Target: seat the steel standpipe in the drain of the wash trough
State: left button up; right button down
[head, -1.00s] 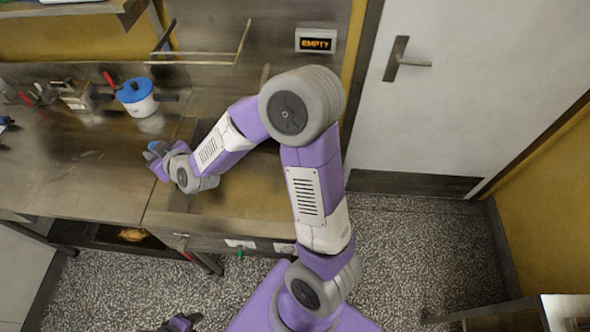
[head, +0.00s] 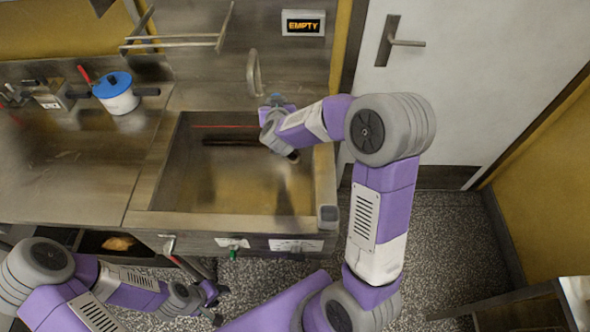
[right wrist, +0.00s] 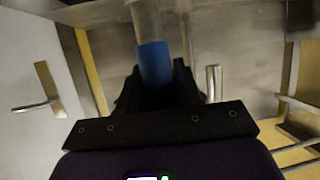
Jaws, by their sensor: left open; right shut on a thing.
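The wash trough (head: 160,185) is a steel basin set in the bench, its floor bare and brownish. My right gripper (head: 270,118) is over the trough's back right part. In the right wrist view its black jaws (right wrist: 158,88) are shut on the steel standpipe (right wrist: 147,20), at or near its blue band (right wrist: 153,62). In the head view my gripper and forearm hide most of the pipe; a dark round end shows just below them. I cannot make out the drain. My left gripper (head: 212,302) is open and empty, low in front of the bench.
A curved tap (head: 254,72) rises behind the trough. A display (head: 303,23) reads EMPTY. A blue-lidded white pot (head: 117,95) stands on the left bench, and a small grey item (head: 328,216) is at the trough's front right corner. A wire rack (head: 180,42) juts from the wall.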

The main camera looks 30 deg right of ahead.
pick_arm(q)
notch_tip(320, 180, down, 9)
jog(key=b, duration=0.7)
jog(key=shift+r, duration=0.15)
pick_arm(e)
jog(key=d+f+m+h, duration=0.1)
jog(key=d+f, duration=0.1)
jog(key=f, duration=0.4)
jog(key=d+f+m+g+h, duration=0.1)
jog(key=d+f, duration=0.2)
jog(key=f, duration=0.4)
jog(key=shift+w+d, duration=0.15)
jog(key=shift+d, duration=0.1)
jog(key=shift+f+b, duration=0.2)
jog(key=shift+b, duration=0.1)
jog(key=c, duration=0.8)
grip_release()
